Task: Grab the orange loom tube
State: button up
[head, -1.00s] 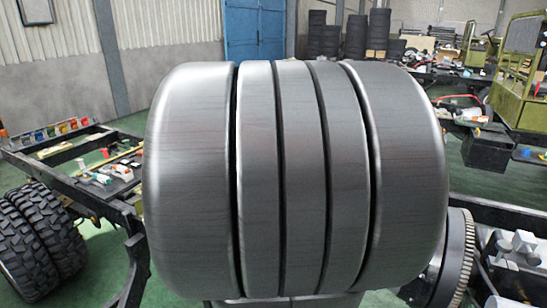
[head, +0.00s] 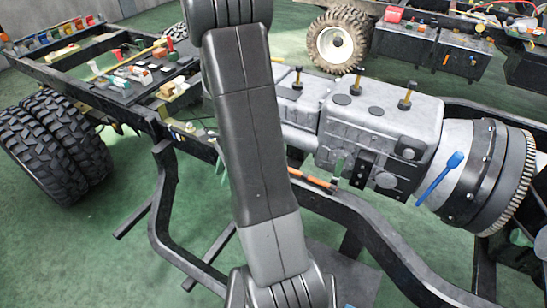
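A thin orange tube (head: 307,178), which looks like the orange loom tube, lies by the near chassis rail, below the grey gearbox (head: 383,125). My own arm crosses the middle of the picture and stands just left of the tube's visible part. It may hide the tube's left end. What the tube rests on is too small to tell. My gripper is not in view.
The black chassis rail (head: 385,237) curves across the front. A blue tool (head: 440,178) leans by the round bell housing. Left are a black tray of small parts (head: 135,78), coloured bins (head: 60,35) and twin tyres (head: 60,145).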

aim_at(304, 175)
jog(key=i+j+z, duration=0.15)
jog(key=j+z, duration=0.15)
jog(key=i+j+z, duration=0.25)
jog(key=j+z, duration=0.3)
jog(key=j, duration=0.15)
jog(key=z, duration=1.05)
